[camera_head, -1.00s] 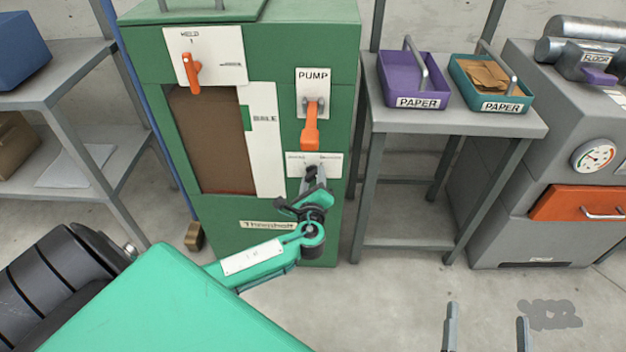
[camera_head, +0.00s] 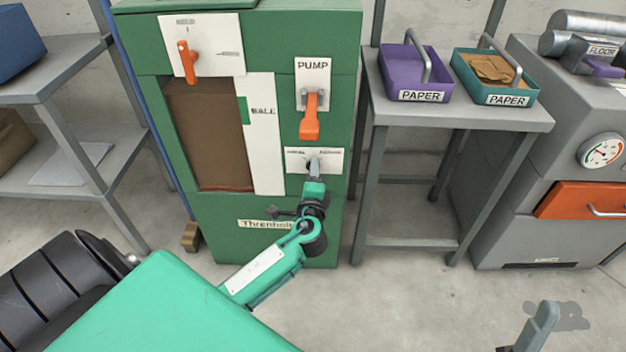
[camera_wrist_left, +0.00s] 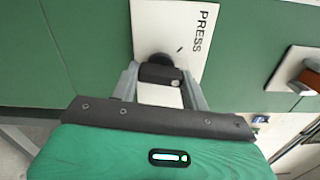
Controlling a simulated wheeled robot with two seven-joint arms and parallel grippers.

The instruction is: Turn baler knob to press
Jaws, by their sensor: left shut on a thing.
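The green baler (camera_head: 285,45) stands in the middle of the head view. A small white plate (camera_head: 332,158) on its front, below the pump handle, carries the knob. In the left wrist view a black knob (camera_wrist_left: 159,73) sits on this plate, and "PRESS" is printed sideways beside it. My left gripper (camera_head: 314,168) is at the plate, with its fingers (camera_wrist_left: 160,85) shut on either side of the knob. It hides the knob in the head view. My right gripper (camera_head: 524,327) is partly cut off at the bottom right, fingers apart, with nothing seen between them.
An orange pump handle (camera_head: 309,130) hangs just above the plate. An orange hold lever (camera_head: 187,60) is at the baler's upper left. A grey table (camera_head: 465,112) with two paper trays stands to the right. The floor in front is clear.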

